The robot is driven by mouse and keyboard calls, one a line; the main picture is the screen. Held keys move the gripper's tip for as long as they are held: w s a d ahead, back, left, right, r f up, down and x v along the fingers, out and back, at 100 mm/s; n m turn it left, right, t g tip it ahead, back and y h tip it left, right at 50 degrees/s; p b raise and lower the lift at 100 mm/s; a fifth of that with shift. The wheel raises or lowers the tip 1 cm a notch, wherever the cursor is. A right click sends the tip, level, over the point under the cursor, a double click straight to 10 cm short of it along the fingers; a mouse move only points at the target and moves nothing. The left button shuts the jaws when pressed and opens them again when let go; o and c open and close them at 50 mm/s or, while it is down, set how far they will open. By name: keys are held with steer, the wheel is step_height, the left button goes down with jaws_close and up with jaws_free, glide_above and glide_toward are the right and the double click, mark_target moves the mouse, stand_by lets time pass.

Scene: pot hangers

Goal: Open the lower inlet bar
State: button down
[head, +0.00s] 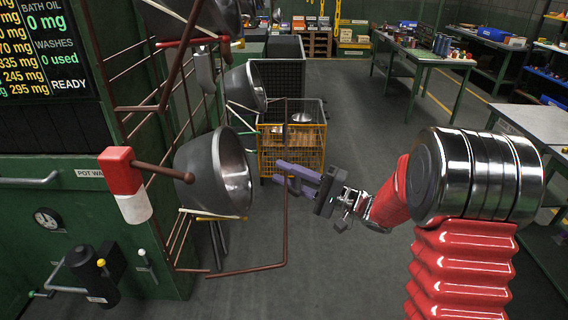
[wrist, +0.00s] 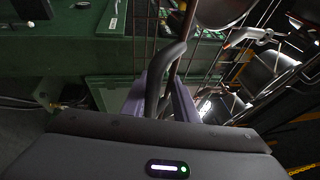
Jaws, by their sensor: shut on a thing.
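The lower inlet bar (head: 285,232) is a thin brown-red bent rod. In the head view its lower leg runs right from the green machine's frame, then turns upright and rises to my gripper. My gripper (head: 283,175) has purple fingers and is shut on the upright part of the bar, which stands out to the right of the machine. In the wrist view a dark bent rod (wrist: 157,75) passes between the purple fingers (wrist: 181,102). The exact contact is partly hidden by the fingers and the gripper body.
A grey metal pot (head: 233,172) hangs at the machine's open side, left of my gripper, with more pots above. A red-and-white block (head: 126,186) sticks out nearer. A yellow wire cart (head: 268,157) stands behind my gripper. Floor right of the bar is clear; workbenches (head: 425,58) stand farther right.

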steer(key=shift+d+f, duration=0.1)
steer(key=shift+f, duration=2.15)
steer(key=c, duration=1.8)
jaws_free()
steer(key=shift+o, duration=0.2)
steer(key=shift+d+r, duration=0.1)
